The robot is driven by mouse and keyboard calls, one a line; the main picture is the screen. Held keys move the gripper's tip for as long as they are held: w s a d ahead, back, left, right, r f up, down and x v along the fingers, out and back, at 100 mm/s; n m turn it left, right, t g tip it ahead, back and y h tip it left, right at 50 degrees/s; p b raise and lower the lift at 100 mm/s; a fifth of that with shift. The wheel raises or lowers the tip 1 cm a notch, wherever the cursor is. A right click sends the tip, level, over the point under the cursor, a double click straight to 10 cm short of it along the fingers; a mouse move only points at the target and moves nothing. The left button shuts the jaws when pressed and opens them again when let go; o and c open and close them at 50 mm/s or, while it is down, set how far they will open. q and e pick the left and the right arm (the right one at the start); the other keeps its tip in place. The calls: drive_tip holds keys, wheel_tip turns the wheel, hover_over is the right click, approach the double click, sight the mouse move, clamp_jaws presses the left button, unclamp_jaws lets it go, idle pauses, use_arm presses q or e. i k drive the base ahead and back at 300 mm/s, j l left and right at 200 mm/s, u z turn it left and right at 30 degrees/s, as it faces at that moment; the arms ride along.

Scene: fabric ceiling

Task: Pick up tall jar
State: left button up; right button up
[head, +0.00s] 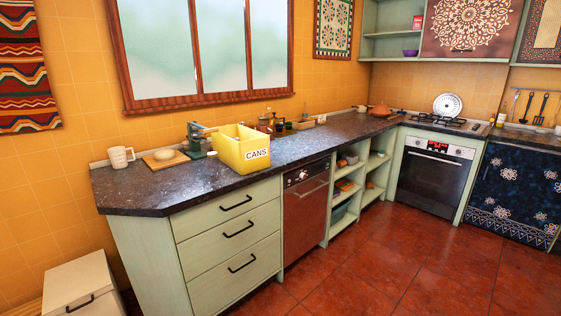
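No jar can be told for certain as the tall jar. A cluster of small dark and reddish jars or bottles (264,125) stands on the dark countertop (225,181), just behind and right of the yellow box (238,150) labelled CANS. They are too small to tell apart well, and the box may hide part of the cluster. Neither of my grippers is in view.
A white mug (121,157), a wooden board (166,160) and a green hand-cranked device (196,140) stand left of the box. Drawers (236,240) and open shelves (345,195) are below. The red tiled floor (390,260) in front is clear. A white bin (80,288) stands lower left.

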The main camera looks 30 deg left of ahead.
sight(213, 159)
drive_tip(key=i+l+u, duration=0.1)
drive_tip(key=i, duration=0.3)
drive_tip(key=i+l+u, duration=0.1)
drive_tip(key=i, duration=0.3)
drive_tip(key=i+l, duration=0.25)
drive_tip(key=i, duration=0.15)
drive_tip(key=u, duration=0.05)
